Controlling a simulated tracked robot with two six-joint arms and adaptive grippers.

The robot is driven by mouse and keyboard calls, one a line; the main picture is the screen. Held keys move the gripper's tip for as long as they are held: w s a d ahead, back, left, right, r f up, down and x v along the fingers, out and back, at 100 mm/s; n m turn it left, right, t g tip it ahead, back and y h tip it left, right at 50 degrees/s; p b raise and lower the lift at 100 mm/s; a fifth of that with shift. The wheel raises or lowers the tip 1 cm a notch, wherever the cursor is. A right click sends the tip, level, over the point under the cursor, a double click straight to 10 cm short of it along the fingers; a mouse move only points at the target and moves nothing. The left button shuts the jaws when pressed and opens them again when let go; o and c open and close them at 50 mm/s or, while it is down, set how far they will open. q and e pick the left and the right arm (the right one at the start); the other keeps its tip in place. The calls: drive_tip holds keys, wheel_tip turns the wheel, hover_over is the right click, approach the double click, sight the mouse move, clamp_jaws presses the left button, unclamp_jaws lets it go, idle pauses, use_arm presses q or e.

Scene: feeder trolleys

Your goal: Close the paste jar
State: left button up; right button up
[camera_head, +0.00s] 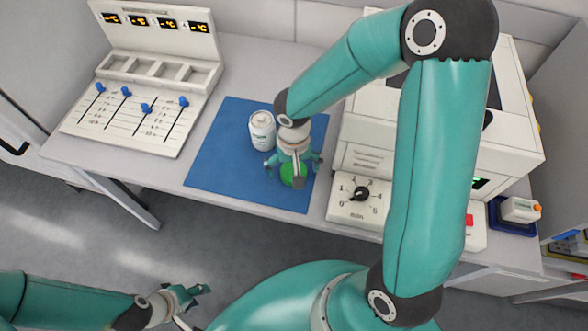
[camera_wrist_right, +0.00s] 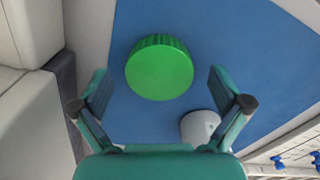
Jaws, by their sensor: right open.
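The green ribbed lid (camera_head: 294,176) lies on the blue mat (camera_head: 222,158); in the right wrist view the lid (camera_wrist_right: 160,68) shows its flat green face. The white paste jar (camera_head: 262,131) stands upright on the mat, just left of and behind the lid. In the right wrist view the jar (camera_wrist_right: 199,126) is partly hidden by a finger; I cannot tell what its top is like. My right gripper (camera_head: 293,165) is open above the lid, pointing down, its fingers spread on either side of it. My left gripper (camera_head: 187,297) hangs low in front of the table, away from the objects.
A white panel (camera_head: 130,112) with blue sliders and displays stands on the left of the table (camera_head: 238,69). A white machine (camera_head: 366,139) with a dial (camera_head: 361,194) stands close right of the mat. A small device in a blue tray (camera_head: 497,223) is at far right. The mat's left part is clear.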

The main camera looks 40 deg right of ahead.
sight(293, 170)
drive_tip(key=shift+c, duration=0.2)
drive_tip(key=c, duration=0.8)
drive_tip(key=shift+r, duration=0.1)
wheel_tip(293, 170, up, 20)
drive_tip(key=shift+f+p, duration=0.1)
drive_tip(key=shift+p, duration=0.5)
